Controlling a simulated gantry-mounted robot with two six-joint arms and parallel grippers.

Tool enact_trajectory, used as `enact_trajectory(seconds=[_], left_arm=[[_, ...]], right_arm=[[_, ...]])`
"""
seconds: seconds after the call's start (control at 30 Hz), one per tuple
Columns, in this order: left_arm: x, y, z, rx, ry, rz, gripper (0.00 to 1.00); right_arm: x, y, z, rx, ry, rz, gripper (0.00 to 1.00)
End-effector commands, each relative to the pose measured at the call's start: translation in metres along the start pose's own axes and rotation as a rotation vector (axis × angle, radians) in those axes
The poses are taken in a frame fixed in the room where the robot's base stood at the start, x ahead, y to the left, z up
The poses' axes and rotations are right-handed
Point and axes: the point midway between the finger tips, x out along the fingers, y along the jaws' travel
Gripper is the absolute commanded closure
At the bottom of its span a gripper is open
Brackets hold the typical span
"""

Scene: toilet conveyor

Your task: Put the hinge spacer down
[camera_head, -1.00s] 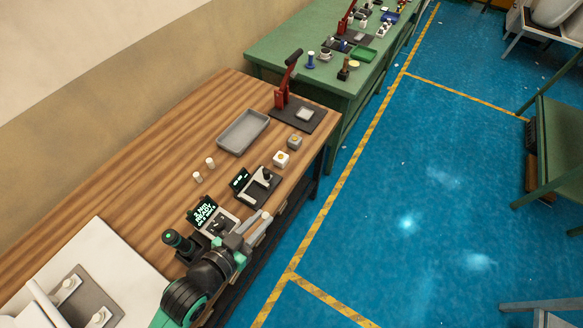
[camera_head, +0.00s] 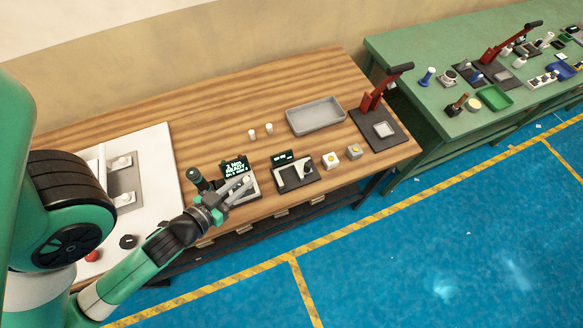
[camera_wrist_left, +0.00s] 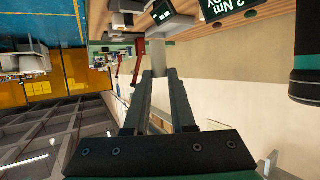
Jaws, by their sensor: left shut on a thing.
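My left gripper (camera_head: 242,187) is over the front edge of the wooden table, beside the display device (camera_head: 236,168) that reads 2 Nm READY. Its fingers are shut on a small pale piece, which I take to be the hinge spacer (camera_wrist_left: 158,58); it shows between the fingertips in the left wrist view. The fingers hide most of it in the head view. Two small white cylinders (camera_head: 252,134) stand on the table behind the devices. My right gripper is in neither view.
A grey tray (camera_head: 315,117) and a red lever press (camera_head: 372,100) are farther back. A white board (camera_head: 150,165) with a grey fixture lies left.

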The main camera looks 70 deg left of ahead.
Motion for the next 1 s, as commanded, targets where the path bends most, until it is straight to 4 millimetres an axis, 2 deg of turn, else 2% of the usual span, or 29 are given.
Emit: enact_trajectory(seconds=[0.17,0.4,0.43,0.7,0.8,0.9,1.0], left_arm=[[0.005,0.002,0.003,0.004,-0.002,0.008,1.0],[0.027,0.01,0.004,0.003,0.007,0.007,1.0],[0.032,0.01,-0.001,-0.002,0.006,-0.001,1.0],[0.098,0.028,0.003,-0.003,0.004,-0.001,1.0],[0.125,0.033,0.023,0.0,0.0,-0.002,1.0],[0.144,0.038,0.033,-0.001,0.001,-0.001,1.0],[0.154,0.04,0.038,0.001,0.0,-0.001,1.0]], right_arm=[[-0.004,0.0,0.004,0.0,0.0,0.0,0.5],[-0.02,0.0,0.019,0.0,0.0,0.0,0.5],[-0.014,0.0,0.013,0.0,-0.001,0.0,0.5],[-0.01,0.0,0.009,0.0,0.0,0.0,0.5],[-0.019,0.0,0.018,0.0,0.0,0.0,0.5],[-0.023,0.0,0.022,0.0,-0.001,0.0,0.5],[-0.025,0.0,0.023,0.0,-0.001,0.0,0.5]])
